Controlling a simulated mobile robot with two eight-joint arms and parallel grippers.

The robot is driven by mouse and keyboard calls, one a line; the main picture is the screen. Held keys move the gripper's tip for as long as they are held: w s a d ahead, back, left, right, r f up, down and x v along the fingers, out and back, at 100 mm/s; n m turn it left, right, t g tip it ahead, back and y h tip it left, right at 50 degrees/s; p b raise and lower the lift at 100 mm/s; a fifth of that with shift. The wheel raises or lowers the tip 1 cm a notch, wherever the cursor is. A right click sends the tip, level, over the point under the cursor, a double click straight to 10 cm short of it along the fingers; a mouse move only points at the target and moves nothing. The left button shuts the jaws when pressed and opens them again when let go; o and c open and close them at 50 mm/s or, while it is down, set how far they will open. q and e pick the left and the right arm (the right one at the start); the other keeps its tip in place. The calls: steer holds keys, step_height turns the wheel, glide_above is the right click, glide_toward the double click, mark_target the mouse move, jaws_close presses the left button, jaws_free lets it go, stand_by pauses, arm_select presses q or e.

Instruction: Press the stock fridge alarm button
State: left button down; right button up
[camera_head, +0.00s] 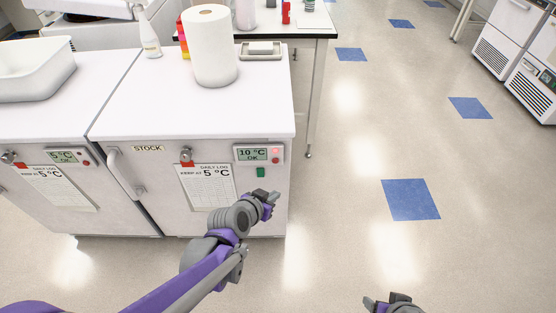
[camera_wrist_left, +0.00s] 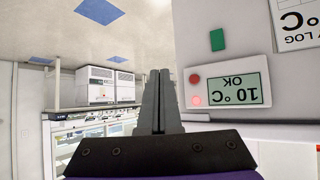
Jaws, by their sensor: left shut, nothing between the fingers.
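The stock fridge (camera_head: 220,135) is the white unit labelled STOCK in the head view. Its panel (camera_head: 250,154) reads 10 °C OK. A lit pinkish-red lamp (camera_head: 276,150) sits above a darker red button (camera_head: 275,160) at the panel's right. The wrist view is upside down; there the red button (camera_wrist_left: 195,79) is above the glowing lamp (camera_wrist_left: 196,100). My left gripper (camera_head: 273,197) is shut and empty, below the panel in the head view, apart from the button. Its closed fingers (camera_wrist_left: 160,88) show left of the button in the wrist view. My right gripper (camera_head: 390,302) is partly cut off.
A second fridge (camera_head: 45,215) with a 5 °C display stands left. A paper roll (camera_head: 210,48), bottle (camera_head: 148,38) and white tub (camera_head: 32,70) stand on top. A green patch (camera_head: 261,172) is below the panel. The floor to the right is clear.

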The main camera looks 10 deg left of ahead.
mark_target(275, 161)
arm_select(q)
steer(key=shift+a+x, duration=0.25)
steer(key=shift+x, duration=0.85)
steer(key=w+a, duration=0.2)
steer(key=w, duration=0.6)
steer(key=shift+w+a+b, duration=0.25)
steer(key=shift+b, duration=0.2)
stand_by(1.1)
steer(key=shift+w+a, duration=0.1)
steer(key=shift+w, duration=0.3)
